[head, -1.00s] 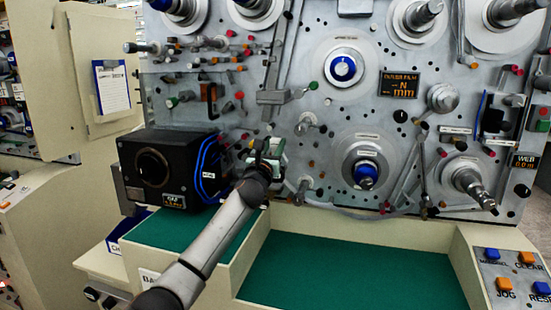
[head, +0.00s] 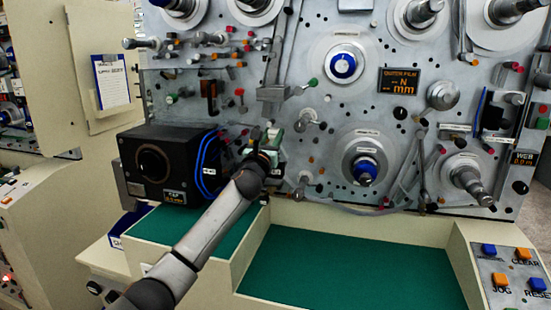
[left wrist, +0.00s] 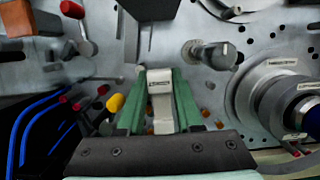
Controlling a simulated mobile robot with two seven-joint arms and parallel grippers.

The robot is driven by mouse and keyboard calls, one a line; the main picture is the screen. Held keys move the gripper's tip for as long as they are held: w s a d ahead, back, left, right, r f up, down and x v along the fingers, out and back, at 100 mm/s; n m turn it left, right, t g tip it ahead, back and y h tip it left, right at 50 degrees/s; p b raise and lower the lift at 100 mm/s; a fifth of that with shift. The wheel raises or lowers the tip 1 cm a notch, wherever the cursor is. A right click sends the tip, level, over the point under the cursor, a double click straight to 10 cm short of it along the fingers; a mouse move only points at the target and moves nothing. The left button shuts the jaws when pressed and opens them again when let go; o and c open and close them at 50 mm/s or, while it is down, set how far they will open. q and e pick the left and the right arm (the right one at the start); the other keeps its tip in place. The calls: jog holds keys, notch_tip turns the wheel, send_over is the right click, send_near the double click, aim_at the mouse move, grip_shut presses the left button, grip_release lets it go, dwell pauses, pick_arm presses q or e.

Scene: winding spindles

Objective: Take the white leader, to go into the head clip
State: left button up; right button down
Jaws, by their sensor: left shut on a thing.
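My left gripper (head: 270,135) reaches up to the machine's face, just right of the black box. In the left wrist view its two green fingers (left wrist: 160,85) are shut on the white leader (left wrist: 161,88), a pale strip with a small printed label. The strip lies between the fingers and runs down towards the palm. A dark block (left wrist: 150,8) hangs just beyond the fingertips; I cannot tell whether it is the head clip. In the head view the gripper and arm hide most of the leader. My right gripper is not in view.
The black box (head: 152,165) with blue cables stands close left of the gripper. A spindle with a blue hub (head: 365,171) and several small pegs are to the right. The green shelf (head: 340,265) below is bare. A button panel (head: 505,275) is at lower right.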

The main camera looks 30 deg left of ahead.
pick_arm(q)
jog(key=shift+r+v, duration=0.2)
jog(key=shift+v, duration=0.6)
jog(key=shift+r+v, duration=0.2)
jog(key=shift+v, duration=0.6)
jog(key=shift+r+v, duration=0.15)
jog(key=shift+v, duration=0.65)
jog(key=r+v, duration=0.1)
jog(key=v, duration=0.5)
jog(key=shift+s+d+r, duration=0.15)
jog(key=shift+s+d, duration=0.05)
jog(key=shift+s+a, duration=0.1)
